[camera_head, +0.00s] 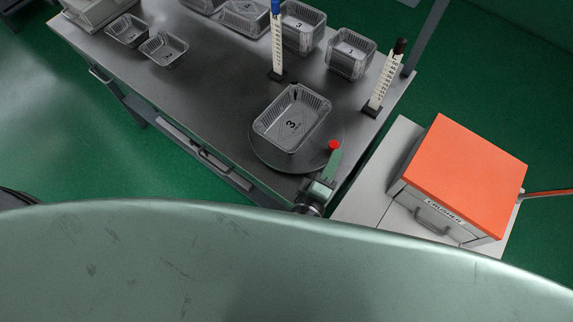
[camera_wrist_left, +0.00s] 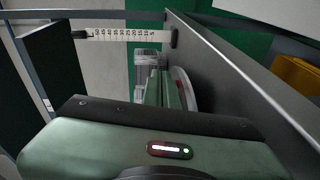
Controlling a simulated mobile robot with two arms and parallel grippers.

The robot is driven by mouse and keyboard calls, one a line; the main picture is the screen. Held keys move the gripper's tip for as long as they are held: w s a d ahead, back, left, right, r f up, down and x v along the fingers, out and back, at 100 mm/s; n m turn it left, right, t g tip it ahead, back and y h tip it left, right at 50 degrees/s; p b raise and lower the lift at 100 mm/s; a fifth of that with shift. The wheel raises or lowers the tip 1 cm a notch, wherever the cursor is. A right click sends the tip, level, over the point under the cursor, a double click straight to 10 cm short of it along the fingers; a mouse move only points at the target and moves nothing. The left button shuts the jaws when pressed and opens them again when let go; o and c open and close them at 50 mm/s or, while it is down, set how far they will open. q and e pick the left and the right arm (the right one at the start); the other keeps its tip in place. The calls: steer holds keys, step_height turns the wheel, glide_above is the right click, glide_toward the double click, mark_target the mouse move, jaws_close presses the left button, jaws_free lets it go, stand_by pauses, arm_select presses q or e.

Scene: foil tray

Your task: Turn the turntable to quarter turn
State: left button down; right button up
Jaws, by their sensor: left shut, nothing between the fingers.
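The round dark turntable (camera_head: 262,151) lies on the table near its right front corner. A foil tray marked 3 (camera_head: 292,117) sits on it. A red knob (camera_head: 334,145) shows at the turntable's right edge. My left gripper (camera_head: 335,157) is shut and empty, its green fingers reaching up to the knob; I cannot tell whether they touch it. In the left wrist view, the shut left gripper (camera_wrist_left: 165,90) is beside the turntable's rim (camera_wrist_left: 184,90), and the clear tray (camera_wrist_left: 148,68) shows beyond. My right gripper is not in view.
Two upright scales stand behind the turntable, one blue-topped (camera_head: 277,45) and one black-topped (camera_head: 385,82). Several foil trays (camera_head: 350,55) stand at the back, with more at the left (camera_head: 164,48). An orange-topped crusher (camera_head: 465,170) stands at the right. Bare table (camera_head: 215,95) lies left of the turntable.

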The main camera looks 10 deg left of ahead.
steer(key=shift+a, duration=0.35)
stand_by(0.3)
